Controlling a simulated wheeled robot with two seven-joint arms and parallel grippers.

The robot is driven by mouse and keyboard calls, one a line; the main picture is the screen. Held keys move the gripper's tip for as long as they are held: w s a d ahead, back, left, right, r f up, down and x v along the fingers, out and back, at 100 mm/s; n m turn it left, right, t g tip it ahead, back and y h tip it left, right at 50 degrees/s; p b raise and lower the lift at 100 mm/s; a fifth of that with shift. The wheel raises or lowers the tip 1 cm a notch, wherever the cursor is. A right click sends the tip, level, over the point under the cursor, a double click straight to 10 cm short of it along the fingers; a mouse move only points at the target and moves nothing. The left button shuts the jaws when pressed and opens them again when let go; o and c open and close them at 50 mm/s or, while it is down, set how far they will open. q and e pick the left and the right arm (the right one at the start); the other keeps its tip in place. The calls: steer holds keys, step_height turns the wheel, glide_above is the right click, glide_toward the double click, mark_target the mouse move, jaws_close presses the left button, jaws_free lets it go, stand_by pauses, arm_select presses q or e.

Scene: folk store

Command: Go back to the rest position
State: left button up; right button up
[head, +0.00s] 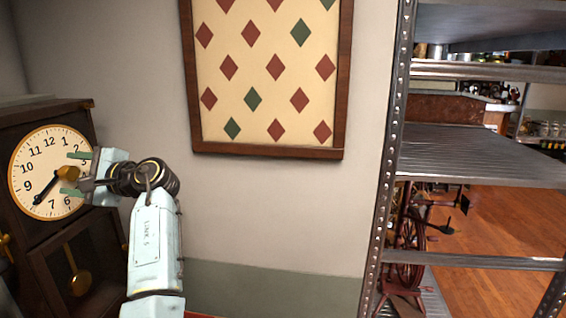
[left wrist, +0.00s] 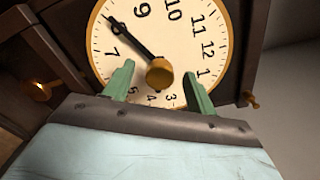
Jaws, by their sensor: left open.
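My left gripper (head: 75,173) is in front of the clock face at the left of the head view. In the left wrist view its two green fingers (left wrist: 158,85) are apart, with the brass knob (left wrist: 159,72) at the centre of the dial showing between them. I cannot tell whether the fingers touch the dial or the knob. The clock (head: 50,172) has a dark wooden case, a cream dial with black numerals and a dark hand pointing to the lower left. My right gripper is in neither view.
A framed panel with red and green diamonds (head: 265,75) hangs on the wall. A metal shelf rack (head: 480,153) stands at the right. A spinning wheel (head: 410,240) shows behind it on the wooden floor.

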arm_select(q)
steer(key=shift+d+f, duration=0.2)
steer(key=shift+d, duration=0.2)
steer(key=d+p, duration=0.2)
steer(key=d, duration=0.7)
steer(key=shift+s+r, duration=0.2)
steer(key=shift+s, duration=0.2)
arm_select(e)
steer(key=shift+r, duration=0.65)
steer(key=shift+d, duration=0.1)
